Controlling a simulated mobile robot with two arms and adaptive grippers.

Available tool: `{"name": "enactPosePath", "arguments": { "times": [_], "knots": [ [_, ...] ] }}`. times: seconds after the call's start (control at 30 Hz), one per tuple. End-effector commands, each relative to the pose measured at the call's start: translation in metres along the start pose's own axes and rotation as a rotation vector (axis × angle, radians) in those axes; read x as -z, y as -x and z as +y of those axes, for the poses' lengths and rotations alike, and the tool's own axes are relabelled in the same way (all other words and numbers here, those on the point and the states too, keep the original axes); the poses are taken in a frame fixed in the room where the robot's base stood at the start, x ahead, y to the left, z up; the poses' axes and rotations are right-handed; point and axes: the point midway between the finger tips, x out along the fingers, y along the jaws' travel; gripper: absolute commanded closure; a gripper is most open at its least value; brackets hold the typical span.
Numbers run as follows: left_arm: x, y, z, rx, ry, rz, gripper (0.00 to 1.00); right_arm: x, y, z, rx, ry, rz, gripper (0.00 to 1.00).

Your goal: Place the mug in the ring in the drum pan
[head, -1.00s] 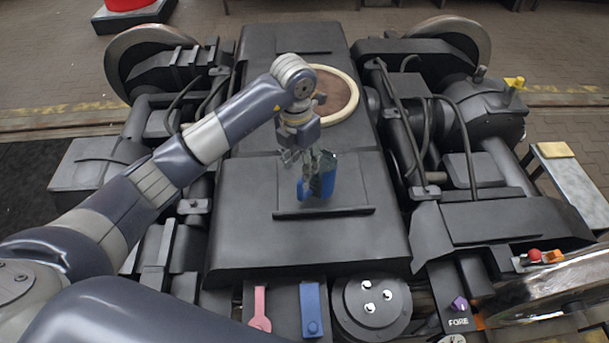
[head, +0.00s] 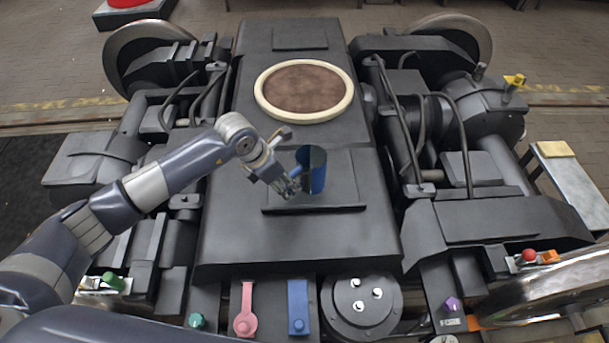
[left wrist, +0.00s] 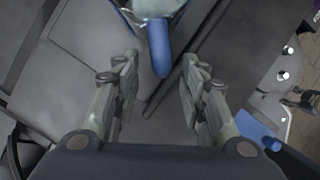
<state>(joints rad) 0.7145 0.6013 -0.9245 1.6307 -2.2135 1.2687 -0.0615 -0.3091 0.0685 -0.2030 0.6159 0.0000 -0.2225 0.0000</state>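The blue mug (head: 313,168) stands, seemingly upright, on the dark middle deck, close to a raised ledge. My left gripper (head: 291,187) is at its lower left in the head view, open and empty. In the left wrist view the blue handle (left wrist: 159,48) shows ahead of and between the two spread fingers (left wrist: 158,88); they look apart from it. The mug's body is mostly cut off at the top there. A round cream ring (head: 348,103) surrounds a brown flat surface (head: 304,88) farther back on the deck; it is empty. My right gripper is out of view.
The raised ledge (head: 340,208) runs along the deck in front of the mug. A pink lever (head: 246,310), a blue lever (head: 298,308) and a dark studded disc (head: 361,305) lie at the front. Hoses and housings flank the deck. The deck between mug and ring is clear.

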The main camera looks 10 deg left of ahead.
Motion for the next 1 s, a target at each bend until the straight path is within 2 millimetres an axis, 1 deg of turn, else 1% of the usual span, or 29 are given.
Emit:
{"name": "enactPosePath", "arguments": {
  "times": [0.03, 0.1, 0.23, 0.37, 0.57, 0.6, 0.67, 0.7, 0.73, 1.0],
  "knots": [
    [0.001, -0.007, -0.002, 0.003, 0.001, 0.004, 0.61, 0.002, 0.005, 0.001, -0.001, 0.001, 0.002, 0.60],
    [0.002, -0.018, -0.002, 0.003, 0.003, 0.004, 0.61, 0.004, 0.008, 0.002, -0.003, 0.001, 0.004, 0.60],
    [0.002, -0.035, -0.001, 0.001, 0.002, 0.002, 0.61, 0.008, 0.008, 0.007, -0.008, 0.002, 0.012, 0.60],
    [0.001, -0.041, -0.001, 0.000, 0.001, 0.001, 0.61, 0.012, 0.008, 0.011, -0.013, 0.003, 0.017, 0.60],
    [0.002, -0.041, -0.001, 0.000, 0.000, 0.001, 0.61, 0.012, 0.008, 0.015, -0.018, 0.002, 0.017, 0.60],
    [0.002, -0.041, -0.001, 0.000, 0.000, 0.001, 0.70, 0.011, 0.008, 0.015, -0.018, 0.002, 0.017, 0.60],
    [0.002, -0.041, -0.001, 0.000, 0.000, 0.001, 0.84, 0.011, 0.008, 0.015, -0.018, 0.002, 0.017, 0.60],
    [0.002, -0.041, -0.001, 0.000, 0.000, 0.001, 0.93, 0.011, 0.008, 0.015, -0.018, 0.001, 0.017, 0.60],
    [0.002, -0.041, -0.001, 0.000, 0.000, 0.001, 0.99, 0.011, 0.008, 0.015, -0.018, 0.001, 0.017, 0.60],
    [0.001, -0.041, 0.000, 0.000, 0.000, 0.000, 1.00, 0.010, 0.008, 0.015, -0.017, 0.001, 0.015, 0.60]
  ]
}}
